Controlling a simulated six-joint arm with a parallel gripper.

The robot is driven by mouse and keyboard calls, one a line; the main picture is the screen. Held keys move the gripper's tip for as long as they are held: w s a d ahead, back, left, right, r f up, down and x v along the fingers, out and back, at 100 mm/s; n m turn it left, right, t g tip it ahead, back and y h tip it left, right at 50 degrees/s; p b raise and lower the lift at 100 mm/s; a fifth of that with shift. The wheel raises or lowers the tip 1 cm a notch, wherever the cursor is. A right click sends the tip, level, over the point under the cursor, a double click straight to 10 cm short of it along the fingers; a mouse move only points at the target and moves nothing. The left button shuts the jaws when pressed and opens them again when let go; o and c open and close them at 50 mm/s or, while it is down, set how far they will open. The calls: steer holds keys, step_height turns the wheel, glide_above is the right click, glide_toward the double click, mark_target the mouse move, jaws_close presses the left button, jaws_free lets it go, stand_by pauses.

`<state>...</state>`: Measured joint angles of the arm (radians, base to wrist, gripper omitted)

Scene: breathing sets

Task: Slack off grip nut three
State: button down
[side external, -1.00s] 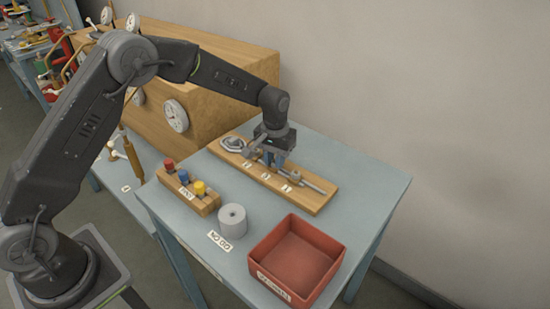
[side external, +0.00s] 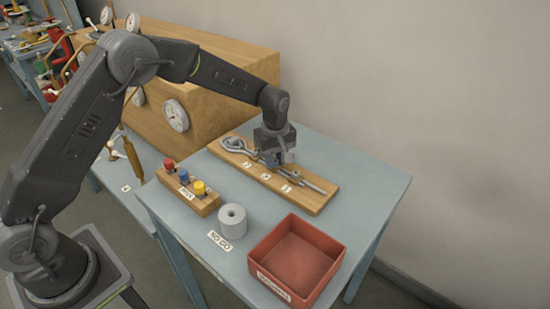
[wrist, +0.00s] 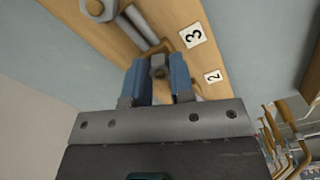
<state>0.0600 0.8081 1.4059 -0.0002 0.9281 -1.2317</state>
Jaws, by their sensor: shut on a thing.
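A wooden board (side external: 320,200) lies on the bench and carries a grey metal rod (wrist: 133,26) with a ring end (side external: 231,144). Number labels run along it; in the wrist view I read 3 (wrist: 193,35) and 2 (wrist: 213,76). My gripper (wrist: 158,75) points down over the rod's middle, its blue fingers shut on a small grey nut (wrist: 157,69). The nut sits nearest label 3 in the wrist view. Another grey part (wrist: 98,8) shows at the upper left of that view. My gripper hides part of the rod.
A red tray (side external: 297,258) stands at the bench's front. A wooden block (side external: 188,196) holds red, blue and yellow-topped plugs. A wooden cabinet (side external: 200,75) with dials stands behind. The bench's right side is clear.

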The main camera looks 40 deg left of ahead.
steer(key=shift+r+n, duration=0.1)
steer(key=shift+n, duration=2.2)
steer(key=c, duration=1)
jaws_free()
step_height(320, 180, up, 14)
steer(key=shift+f, duration=0.15)
